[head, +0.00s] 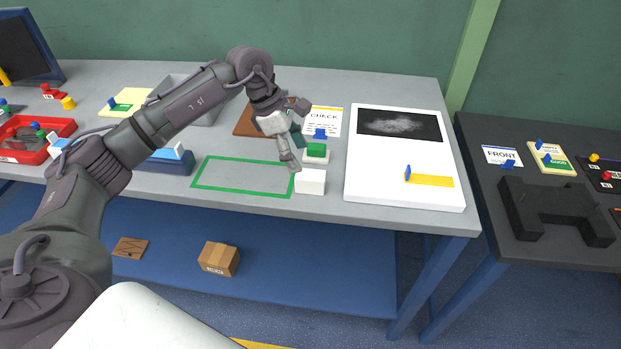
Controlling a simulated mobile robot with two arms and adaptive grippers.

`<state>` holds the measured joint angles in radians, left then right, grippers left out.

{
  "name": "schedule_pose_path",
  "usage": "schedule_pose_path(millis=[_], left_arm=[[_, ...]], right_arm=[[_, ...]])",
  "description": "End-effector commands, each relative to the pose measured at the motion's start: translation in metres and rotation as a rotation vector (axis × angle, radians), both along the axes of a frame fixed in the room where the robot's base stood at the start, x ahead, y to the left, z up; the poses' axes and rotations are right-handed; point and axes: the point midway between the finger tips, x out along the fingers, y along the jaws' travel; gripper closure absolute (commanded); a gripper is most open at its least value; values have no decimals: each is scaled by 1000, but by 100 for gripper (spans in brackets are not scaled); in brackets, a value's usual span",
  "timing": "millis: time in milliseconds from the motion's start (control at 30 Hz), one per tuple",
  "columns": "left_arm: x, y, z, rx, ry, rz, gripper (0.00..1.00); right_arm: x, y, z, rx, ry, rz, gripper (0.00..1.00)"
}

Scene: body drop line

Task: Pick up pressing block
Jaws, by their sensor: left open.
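My left gripper (297,138) is open and empty, over the table near two small blocks. A white block (310,182) sits at the right end of the green outlined rectangle (230,188), just below the lower fingertip. A green-topped white block (316,155) stands behind it, close to the gripper's right side. I cannot tell for sure which one is the pressing block. The gripper partly covers a dark green piece and a brown board (250,118) behind. My right gripper is not in view.
A white panel (400,190) with a dark picture and a blue-and-yellow marker lies to the right. A CHECK card (323,117) stands behind the blocks. A red tray (50,150) is at far left. A black fixture (550,205) sits on the right table.

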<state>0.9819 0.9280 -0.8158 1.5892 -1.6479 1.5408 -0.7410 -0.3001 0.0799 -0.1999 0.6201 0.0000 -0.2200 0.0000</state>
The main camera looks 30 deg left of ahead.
Motion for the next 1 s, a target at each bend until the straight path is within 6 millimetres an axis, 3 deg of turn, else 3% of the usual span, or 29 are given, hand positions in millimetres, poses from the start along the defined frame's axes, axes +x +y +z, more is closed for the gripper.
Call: schedule_pose_path(millis=[100,367,600,900,1000], left_arm=[[2,-6,-15,-1,1,1,29],[6,-14,-33,-2,2,-1,29],[13,-26,-65,-3,2,0,29],[13,-27,-73,-2,0,1,29],[14,-27,-73,-2,0,1,43]], right_arm=[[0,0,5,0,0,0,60],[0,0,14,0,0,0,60],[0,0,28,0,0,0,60],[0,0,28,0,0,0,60],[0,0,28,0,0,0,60]])
